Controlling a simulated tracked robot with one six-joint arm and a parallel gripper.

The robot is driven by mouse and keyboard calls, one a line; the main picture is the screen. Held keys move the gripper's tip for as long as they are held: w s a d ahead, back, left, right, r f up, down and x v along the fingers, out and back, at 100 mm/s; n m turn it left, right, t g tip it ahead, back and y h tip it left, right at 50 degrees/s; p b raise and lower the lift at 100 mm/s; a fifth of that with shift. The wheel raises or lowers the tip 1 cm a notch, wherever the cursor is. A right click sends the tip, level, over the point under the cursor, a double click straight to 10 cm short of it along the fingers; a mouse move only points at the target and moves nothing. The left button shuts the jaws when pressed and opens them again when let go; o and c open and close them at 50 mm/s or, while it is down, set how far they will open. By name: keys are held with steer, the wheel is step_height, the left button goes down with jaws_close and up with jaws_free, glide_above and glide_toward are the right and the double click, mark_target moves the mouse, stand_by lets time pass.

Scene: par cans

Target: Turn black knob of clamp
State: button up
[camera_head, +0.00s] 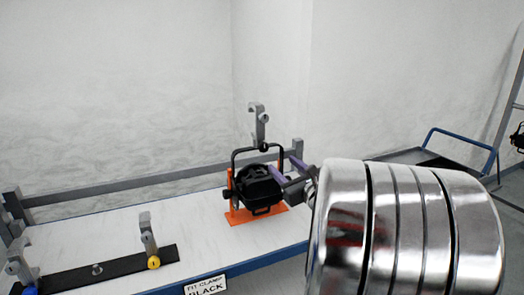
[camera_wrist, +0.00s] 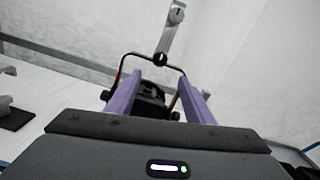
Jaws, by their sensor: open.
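A grey hook clamp (camera_head: 259,122) stands upright on top of the yoke of a black par can (camera_head: 258,184). Its black knob (camera_head: 264,147) sits at the clamp's foot, at the top middle of the yoke. In the wrist view the clamp (camera_wrist: 174,32) rises above the knob (camera_wrist: 160,59), and the lamp body shows between my fingers. My gripper (camera_head: 283,165) has purple fingers, open, beside the lamp and below the knob in the head view. In the wrist view the gripper (camera_wrist: 160,77) has the knob just beyond its fingertips, roughly centred. No contact with the knob is visible.
The lamp stands on an orange base (camera_head: 240,216) on a white bench (camera_head: 120,230). A black bar (camera_head: 110,268) at left carries clamps with a yellow knob (camera_head: 153,262) and a blue knob (camera_head: 13,268). A label (camera_head: 206,286) reads "FIT CLAMP BLACK". A blue-handled cart (camera_head: 425,157) stands right.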

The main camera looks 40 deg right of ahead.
mark_target(265, 148)
steer(key=x, duration=1.4)
steer(key=shift+s, duration=0.1)
steer(key=shift+c, duration=0.6)
steer(key=c, duration=0.9)
steer(key=shift+s+d, duration=0.15)
steer(key=shift+d, duration=0.1)
steer(key=shift+a, duration=0.25)
steer(key=shift+c, duration=0.2)
